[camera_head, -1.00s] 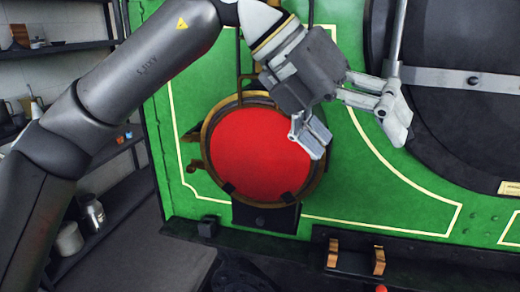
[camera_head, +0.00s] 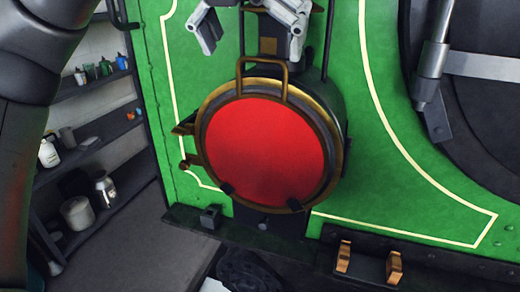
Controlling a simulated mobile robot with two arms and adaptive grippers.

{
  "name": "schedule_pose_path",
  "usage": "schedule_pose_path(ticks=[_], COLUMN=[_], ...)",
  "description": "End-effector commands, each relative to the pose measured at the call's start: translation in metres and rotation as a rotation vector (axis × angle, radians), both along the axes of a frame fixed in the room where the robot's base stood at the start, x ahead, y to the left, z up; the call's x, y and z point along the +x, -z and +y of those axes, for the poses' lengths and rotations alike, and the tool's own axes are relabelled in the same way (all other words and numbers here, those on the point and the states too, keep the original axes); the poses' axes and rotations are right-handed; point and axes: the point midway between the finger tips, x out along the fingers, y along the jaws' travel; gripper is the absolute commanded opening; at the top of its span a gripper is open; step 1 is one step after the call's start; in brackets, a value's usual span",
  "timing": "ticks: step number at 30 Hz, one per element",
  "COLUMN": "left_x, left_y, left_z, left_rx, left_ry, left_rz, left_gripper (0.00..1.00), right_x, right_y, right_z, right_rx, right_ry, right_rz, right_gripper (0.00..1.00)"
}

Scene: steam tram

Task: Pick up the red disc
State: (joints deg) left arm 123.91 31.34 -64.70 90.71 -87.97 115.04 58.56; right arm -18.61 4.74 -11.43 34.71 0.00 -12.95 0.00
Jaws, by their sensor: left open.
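The red disc (camera_head: 265,153) sits upright in the round brass-rimmed front of a lamp (camera_head: 322,115) on the green tram front. Small dark clips hold its lower edge, and a brass loop handle (camera_head: 263,62) rises above the rim. My left gripper (camera_head: 252,38) is at the top of the view, above the disc and handle. Its fingers are spread apart and empty, and the picture's top edge cuts off its upper part. It appears apart from the disc. My right gripper is not in view.
The green tram front (camera_head: 390,190) fills the middle, with a dark round door (camera_head: 485,110) at the right. A dark ledge with brass brackets (camera_head: 393,267) runs below the lamp. Shelves (camera_head: 95,85) with jars and bottles stand at the left, with floor between.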

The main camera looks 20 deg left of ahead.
Motion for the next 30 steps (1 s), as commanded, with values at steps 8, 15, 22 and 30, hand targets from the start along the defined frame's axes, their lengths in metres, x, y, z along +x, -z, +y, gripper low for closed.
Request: schedule_pose_path(ticks=[8,15,22,30], left_x=[0.007,0.020,0.031,0.031], left_y=[0.011,0.035,0.053,0.054], left_z=[0.001,0.005,0.003,0.003], left_rx=[0.000,0.001,-0.001,-0.002], left_ry=[0.000,0.001,0.000,0.001], left_rz=[0.001,0.003,0.001,0.000], left_gripper=[1.00,1.00,1.00,0.90], right_x=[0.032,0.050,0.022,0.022], right_y=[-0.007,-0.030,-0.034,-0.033], right_z=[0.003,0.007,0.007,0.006], right_rx=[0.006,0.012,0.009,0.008], right_ry=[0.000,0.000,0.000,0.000], right_rz=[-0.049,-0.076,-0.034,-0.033], right_gripper=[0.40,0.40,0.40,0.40])
